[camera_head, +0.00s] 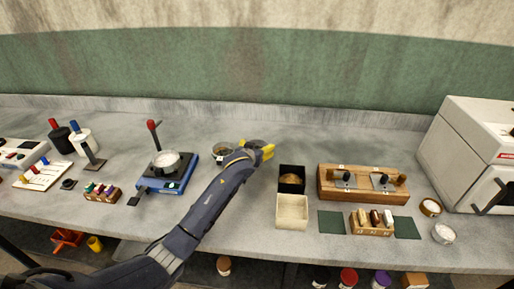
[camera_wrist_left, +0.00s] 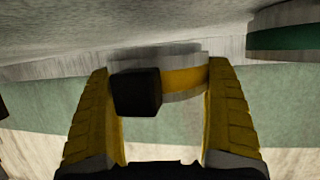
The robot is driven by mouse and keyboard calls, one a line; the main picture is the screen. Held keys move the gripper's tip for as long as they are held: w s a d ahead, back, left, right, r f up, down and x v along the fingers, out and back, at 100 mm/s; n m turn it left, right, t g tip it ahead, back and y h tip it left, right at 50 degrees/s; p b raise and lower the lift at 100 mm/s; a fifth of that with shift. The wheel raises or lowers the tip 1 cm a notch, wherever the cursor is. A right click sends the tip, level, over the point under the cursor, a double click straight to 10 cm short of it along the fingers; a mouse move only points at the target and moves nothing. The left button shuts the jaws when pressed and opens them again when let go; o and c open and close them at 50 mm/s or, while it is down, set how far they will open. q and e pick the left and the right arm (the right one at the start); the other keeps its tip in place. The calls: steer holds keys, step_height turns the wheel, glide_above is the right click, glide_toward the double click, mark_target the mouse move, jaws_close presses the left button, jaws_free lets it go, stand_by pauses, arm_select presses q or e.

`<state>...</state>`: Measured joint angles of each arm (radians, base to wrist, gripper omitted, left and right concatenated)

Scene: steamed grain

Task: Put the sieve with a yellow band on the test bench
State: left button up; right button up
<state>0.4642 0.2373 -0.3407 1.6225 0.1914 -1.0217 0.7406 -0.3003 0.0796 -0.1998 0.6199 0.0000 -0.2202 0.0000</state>
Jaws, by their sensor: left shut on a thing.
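My left gripper (camera_head: 266,152) is over the middle of the grey test bench (camera_head: 345,145), at the back. In the left wrist view its yellow fingers (camera_wrist_left: 160,100) are shut on a round pale sieve with a yellow band (camera_wrist_left: 184,80). A black block (camera_wrist_left: 136,91) on the sieve's side sits between the fingers. In the head view the sieve (camera_head: 252,144) is mostly hidden behind the gripper. I cannot tell whether it touches the bench. My right gripper is not in view.
A round dish-like item (camera_head: 221,151) stands just left of the gripper. A green-banded round item (camera_wrist_left: 285,38) shows in the wrist view. A black box (camera_head: 291,172), a cream box (camera_head: 292,211) and a wooden rack (camera_head: 330,190) stand right. A blue device (camera_head: 180,184) is left.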

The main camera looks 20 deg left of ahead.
arm_select(q)
steer(key=shift+f, duration=0.45)
steer(key=o, duration=1)
steer(key=shift+f, duration=0.1)
steer(key=shift+o, duration=0.2)
steer(key=r+v, duration=0.1)
steer(key=v, duration=1.1)
steer(key=shift+r, duration=0.15)
